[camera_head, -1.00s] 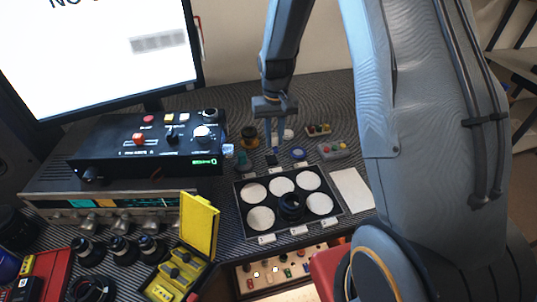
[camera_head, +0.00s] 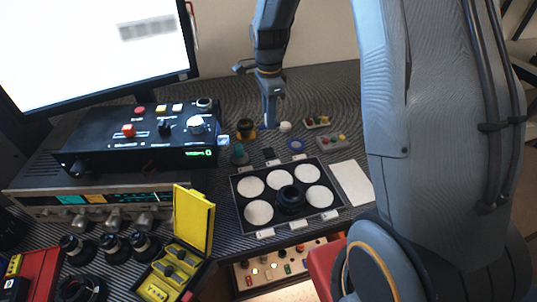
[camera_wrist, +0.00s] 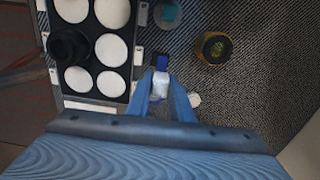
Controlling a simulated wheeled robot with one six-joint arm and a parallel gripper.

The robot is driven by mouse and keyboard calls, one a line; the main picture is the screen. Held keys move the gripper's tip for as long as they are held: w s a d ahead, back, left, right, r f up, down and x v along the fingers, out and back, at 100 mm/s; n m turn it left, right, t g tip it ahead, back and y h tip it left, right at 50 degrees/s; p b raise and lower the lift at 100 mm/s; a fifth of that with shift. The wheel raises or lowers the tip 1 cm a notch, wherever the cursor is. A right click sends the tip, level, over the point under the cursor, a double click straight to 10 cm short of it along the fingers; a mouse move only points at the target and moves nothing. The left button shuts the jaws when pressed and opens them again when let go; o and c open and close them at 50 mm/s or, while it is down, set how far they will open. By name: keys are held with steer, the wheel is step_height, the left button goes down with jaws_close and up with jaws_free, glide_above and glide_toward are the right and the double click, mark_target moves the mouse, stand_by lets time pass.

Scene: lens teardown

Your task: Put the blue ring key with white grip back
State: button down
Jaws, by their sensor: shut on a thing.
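My gripper (camera_head: 270,121) is shut on the key with the white grip. In the wrist view, the white grip (camera_wrist: 160,84) lies between my fingertips and a blue end (camera_wrist: 162,63) sticks out beyond them. In the head view my gripper is low over the table behind the black tray, close to the yellow-and-black jar; the held key is mostly hidden there. I cannot tell whether it touches the table. A separate blue ring (camera_head: 296,145) lies on the table behind the tray.
The black tray (camera_head: 237,204) holds white round pads and a black lens part (camera_head: 290,197). A black control box (camera_head: 138,160) is left.

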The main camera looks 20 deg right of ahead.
step_height(320, 180, down, 10)
steer(key=shift+r+p, duration=0.1)
steer(key=shift+p, duration=1.1)
steer(key=shift+f, duration=0.5)
steer(key=shift+f+b, duration=0.2)
steer(key=shift+b, duration=0.1)
steer(key=c, duration=1.6)
jaws_free()
steer(key=shift+o, duration=0.2)
steer(key=shift+r, duration=0.1)
